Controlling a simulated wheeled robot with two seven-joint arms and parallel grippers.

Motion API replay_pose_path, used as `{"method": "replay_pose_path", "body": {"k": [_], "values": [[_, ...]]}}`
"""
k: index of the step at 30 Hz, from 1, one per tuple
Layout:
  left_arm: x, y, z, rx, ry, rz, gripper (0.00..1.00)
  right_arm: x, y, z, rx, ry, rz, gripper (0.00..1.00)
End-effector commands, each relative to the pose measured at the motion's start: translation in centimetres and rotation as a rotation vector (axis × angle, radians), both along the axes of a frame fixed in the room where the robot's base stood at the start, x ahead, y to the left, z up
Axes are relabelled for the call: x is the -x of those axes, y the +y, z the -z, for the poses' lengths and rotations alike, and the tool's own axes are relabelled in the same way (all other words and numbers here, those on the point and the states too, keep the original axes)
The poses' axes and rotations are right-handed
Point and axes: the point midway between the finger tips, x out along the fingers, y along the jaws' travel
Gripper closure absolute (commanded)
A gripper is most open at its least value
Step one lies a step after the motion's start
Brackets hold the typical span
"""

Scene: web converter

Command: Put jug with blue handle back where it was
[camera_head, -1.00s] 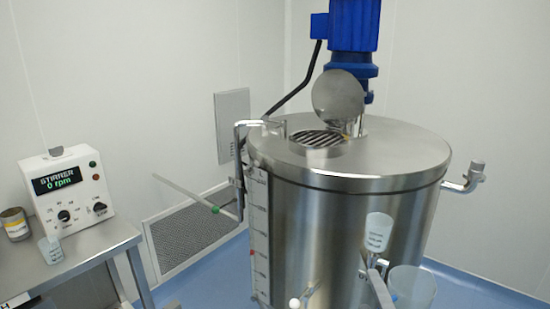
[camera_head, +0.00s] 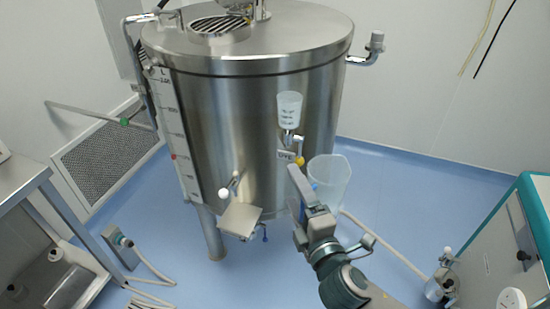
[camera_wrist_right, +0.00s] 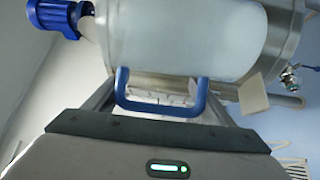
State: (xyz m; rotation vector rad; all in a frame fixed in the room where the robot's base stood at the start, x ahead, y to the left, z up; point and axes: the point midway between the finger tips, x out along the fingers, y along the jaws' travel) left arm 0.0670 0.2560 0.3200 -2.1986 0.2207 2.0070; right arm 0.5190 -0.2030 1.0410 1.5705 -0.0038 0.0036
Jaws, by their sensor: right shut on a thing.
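The jug with blue handle is a clear, frosted jug (camera_head: 333,182) in front of the tank's lower right side in the head view. Its body (camera_wrist_right: 185,40) fills the top middle of the right wrist view. My right gripper (camera_head: 303,192) is shut on its blue handle (camera_wrist_right: 203,104), with a finger on each side of it in the wrist view. The jug looks roughly upright in the head view. I cannot tell whether its base touches anything. My left gripper is not in view.
The steel tank (camera_head: 240,110) stands close behind the jug. A small cup (camera_head: 290,108) on a valve and a small square plate (camera_head: 240,219) are at its front. A teal-edged machine (camera_head: 500,250) is at right, a steel table (camera_head: 25,190) at left. Blue floor (camera_head: 395,180) lies between.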

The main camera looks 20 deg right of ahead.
Motion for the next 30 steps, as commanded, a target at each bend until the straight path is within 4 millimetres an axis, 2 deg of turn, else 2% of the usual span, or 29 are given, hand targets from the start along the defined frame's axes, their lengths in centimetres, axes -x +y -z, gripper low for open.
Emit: {"method": "replay_pose_path", "body": {"k": [6, 11, 30], "values": [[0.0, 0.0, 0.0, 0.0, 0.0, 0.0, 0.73, 4.0, 0.0, 1.5, 0.001, 0.005, 0.001, 0.76], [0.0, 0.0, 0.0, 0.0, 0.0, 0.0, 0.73, 5.7, -0.1, 1.9, 0.003, 0.003, 0.001, 0.76], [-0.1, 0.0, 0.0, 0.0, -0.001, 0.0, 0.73, 6.1, -0.1, 1.9, 0.006, 0.001, 0.0, 0.76]]}}
